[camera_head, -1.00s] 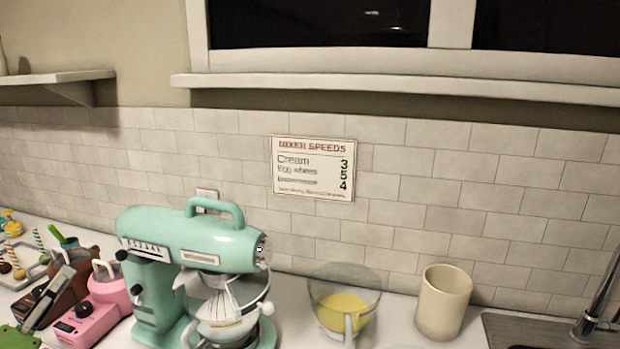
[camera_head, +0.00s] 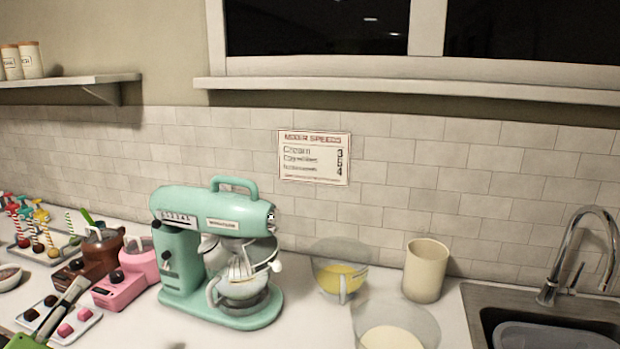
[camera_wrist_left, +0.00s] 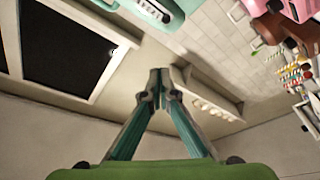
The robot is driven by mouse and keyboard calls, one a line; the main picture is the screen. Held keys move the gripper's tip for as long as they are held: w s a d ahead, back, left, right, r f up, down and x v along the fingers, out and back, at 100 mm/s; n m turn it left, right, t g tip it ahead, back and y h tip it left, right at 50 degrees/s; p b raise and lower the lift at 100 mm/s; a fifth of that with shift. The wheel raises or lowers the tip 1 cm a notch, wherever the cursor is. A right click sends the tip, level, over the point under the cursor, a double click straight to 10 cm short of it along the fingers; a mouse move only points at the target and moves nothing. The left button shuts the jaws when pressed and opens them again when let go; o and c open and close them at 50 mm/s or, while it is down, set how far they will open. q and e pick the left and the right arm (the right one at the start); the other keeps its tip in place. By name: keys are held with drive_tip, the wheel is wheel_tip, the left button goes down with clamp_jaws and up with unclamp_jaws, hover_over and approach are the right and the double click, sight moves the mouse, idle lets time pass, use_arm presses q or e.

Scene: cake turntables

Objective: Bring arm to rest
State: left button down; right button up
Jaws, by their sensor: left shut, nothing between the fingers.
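My left gripper (camera_head: 74,292) is at the lower left of the head view, with its green body cut off by the bottom edge. Its narrow fingers point up and to the right, over the pink and brown items on the counter. In the left wrist view its two teal fingers (camera_wrist_left: 158,82) meet at the tips with nothing between them. I cannot tell its exact height above the counter. My right gripper is not in view.
A mint stand mixer (camera_head: 222,225) stands mid-counter. Beside it are glass bowls (camera_head: 340,272), a cream canister (camera_head: 426,270) and the sink (camera_head: 482,300) with a faucet. A pink appliance (camera_head: 125,285) and a tray of sweets (camera_head: 62,322) sit at the left.

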use_arm(q)
drive_tip(key=s+d+f+m+g+h, duration=0.1)
drive_tip(key=s+d+f+m+g, duration=0.25)
drive_tip(key=d+f, duration=0.6)
drive_tip(key=s+d+f+m+g+h, duration=0.25)
drive_tip(key=d+f+g, duration=0.3)
drive_tip(key=f, duration=0.65)
drive_tip(key=s+d+f+m+g+y, duration=0.2)
drive_tip(key=s+d+f+g, duration=0.15)
drive_tip(key=s+f, duration=0.45)
drive_tip(key=s+d+f+m+g+y, duration=0.2)
drive_tip(key=s+d+f+g, duration=0.15)
drive_tip(key=s, duration=0.75)
wheel_tip(320, 180, down, 34)
drive_tip(key=s+r+g+b, duration=0.1)
drive_tip(key=s+g+b, duration=0.1)
drive_tip(key=b, duration=0.4)
drive_tip(key=s+a+f+b, duration=0.1)
drive_tip(key=s+f+b, duration=0.1)
drive_tip(key=s+f, duration=0.6)
drive_tip(key=s+a+f+g+b, duration=0.1)
drive_tip(key=s+a+f+b, duration=0.1)
drive_tip(key=s+f, duration=0.7)
wheel_tip(320, 180, down, 3)
drive_tip(key=shift+a+f, duration=0.1)
drive_tip(key=shift+a, duration=0.2)
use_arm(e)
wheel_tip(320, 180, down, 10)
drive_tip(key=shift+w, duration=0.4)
